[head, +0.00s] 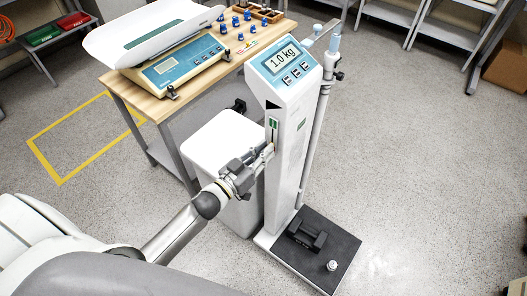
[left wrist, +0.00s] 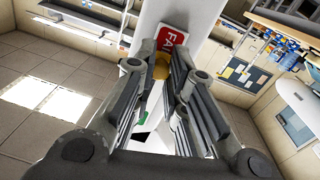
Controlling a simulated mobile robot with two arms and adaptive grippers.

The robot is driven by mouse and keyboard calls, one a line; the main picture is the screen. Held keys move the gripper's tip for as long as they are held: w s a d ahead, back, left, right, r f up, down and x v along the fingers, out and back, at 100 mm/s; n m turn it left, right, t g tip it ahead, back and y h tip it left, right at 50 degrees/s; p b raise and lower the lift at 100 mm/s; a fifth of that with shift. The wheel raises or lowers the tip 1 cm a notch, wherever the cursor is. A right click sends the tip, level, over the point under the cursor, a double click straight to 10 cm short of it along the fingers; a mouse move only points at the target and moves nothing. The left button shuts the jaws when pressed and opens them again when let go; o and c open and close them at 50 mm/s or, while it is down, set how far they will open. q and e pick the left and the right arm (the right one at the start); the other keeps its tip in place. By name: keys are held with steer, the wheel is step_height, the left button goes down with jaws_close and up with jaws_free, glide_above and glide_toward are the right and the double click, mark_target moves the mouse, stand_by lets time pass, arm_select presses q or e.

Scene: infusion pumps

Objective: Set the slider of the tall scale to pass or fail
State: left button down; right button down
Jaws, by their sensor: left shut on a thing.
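The tall scale (head: 284,140) stands upright, its display (head: 285,57) reading 1.0 kg. A green label (head: 273,123) shows on the left side of its column. My left gripper (head: 267,152) is at that side, below the green label. In the left wrist view its fingers (left wrist: 162,74) are shut on a small brass-coloured part, the slider (left wrist: 161,65). A red label (left wrist: 173,40) with the letters FAI visible is right beside the slider in that view. The fingers hide most of the slider and its track. My right gripper is not in view.
The scale's black platform (head: 337,248) carries a black block (head: 306,235) and a small metal weight (head: 332,265). A white bin (head: 222,140) stands close behind my left gripper. A wooden table (head: 148,98) with a baby scale (head: 180,68) is behind.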

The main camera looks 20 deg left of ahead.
arm_select(q)
steer(key=c, duration=1.4)
jaws_free()
steer(key=shift+f, duration=0.25)
steer(key=shift+s, duration=0.1)
steer(key=v, duration=1.2)
